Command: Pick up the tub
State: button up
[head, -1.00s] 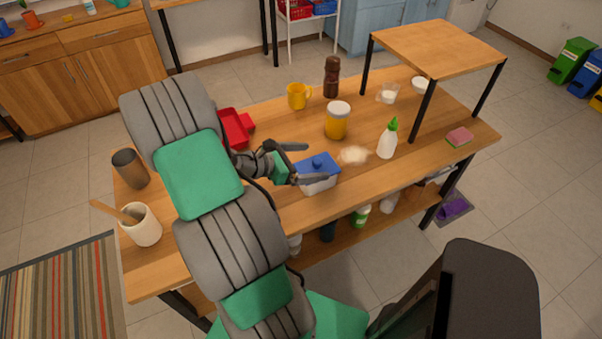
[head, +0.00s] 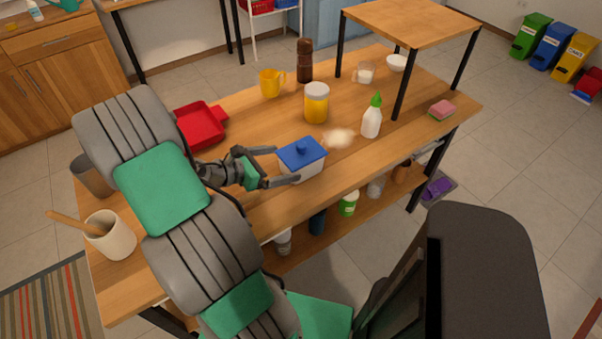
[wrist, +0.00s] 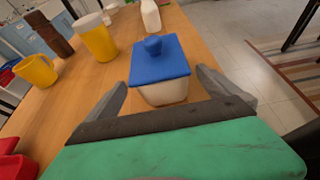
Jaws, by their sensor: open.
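The tub is a white container with a blue lid and knob (head: 302,153), standing upright on the wooden table in the head view. It also shows in the wrist view (wrist: 160,62), straight ahead of my gripper. My gripper (head: 279,167) is open, its two fingers pointing at the tub. In the wrist view my gripper (wrist: 160,88) has one finger to the left of the tub's near end and one to the right. The fingers look empty, and whether either touches the tub cannot be told.
A yellow-filled jar (head: 316,104), a white bottle with green cap (head: 372,119) and a pale spill (head: 339,138) lie beyond the tub. A yellow mug (head: 271,83), brown grinder (head: 305,62) and red tray (head: 201,126) are further back. A raised shelf (head: 411,22) stands at right.

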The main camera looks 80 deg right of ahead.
aim_at(308, 171)
jog(key=shift+f+b, duration=0.4)
jog(key=shift+f, duration=0.5)
jog(key=shift+s+d+f, duration=0.1)
jog(key=shift+s, duration=0.05)
jog(key=x, duration=0.7)
jog(key=shift+s+d, duration=0.2)
jog(key=shift+c, duration=0.3)
jog(key=c, duration=1.8)
